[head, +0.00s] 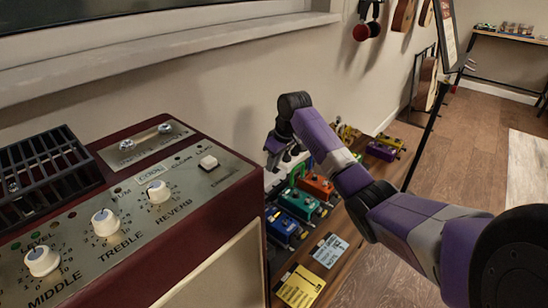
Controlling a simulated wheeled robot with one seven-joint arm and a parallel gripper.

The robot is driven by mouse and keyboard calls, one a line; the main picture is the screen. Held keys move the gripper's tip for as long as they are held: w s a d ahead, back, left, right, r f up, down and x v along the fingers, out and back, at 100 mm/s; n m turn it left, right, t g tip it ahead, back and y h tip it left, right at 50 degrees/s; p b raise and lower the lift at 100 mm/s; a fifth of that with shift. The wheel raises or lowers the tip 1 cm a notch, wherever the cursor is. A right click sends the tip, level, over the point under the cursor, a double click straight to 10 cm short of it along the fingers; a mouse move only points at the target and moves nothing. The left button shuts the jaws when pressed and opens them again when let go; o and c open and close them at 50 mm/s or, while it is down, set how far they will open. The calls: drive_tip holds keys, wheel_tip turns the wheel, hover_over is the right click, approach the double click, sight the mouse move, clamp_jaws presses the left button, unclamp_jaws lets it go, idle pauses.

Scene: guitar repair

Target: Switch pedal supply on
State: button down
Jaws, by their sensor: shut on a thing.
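My gripper (284,150) is in the middle of the head view, above the far end of the pedal board (328,247), just past the amplifier's right edge. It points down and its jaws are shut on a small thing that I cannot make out. A pale patch shows just below the jaws, partly behind the amplifier. I cannot tell whether it is the pedal supply. The supply's switch cannot be made out, nor whether it is on or off.
The red amplifier (215,236) with knobs fills the left front. A dark stand (424,130) rises behind my arm. Wooden floor lies open at right.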

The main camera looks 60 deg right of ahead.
drive_tip(key=shift+w+r+g+p, duration=0.3)
drive_tip(key=shift+g+p, duration=0.2)
drive_tip(key=shift+p, duration=0.45)
drive_tip(key=shift+w+d+f+g+y+p, duration=0.1)
drive_tip(key=shift+f+g+y+p, duration=0.35)
drive_tip(key=shift+g, duration=0.45)
drive_tip(key=shift+r, duration=0.1)
drive_tip(key=c, duration=1.3)
unclamp_jaws()
drive_tip(key=r, duration=0.2)
drive_tip(key=r+p, duration=0.1)
drive_tip(key=r, duration=0.2)
drive_tip(key=r+p, duration=0.1)
drive_tip(key=r, duration=0.1)
drive_tip(key=shift+s+r, duration=0.25)
drive_tip(key=shift+r, duration=0.15)
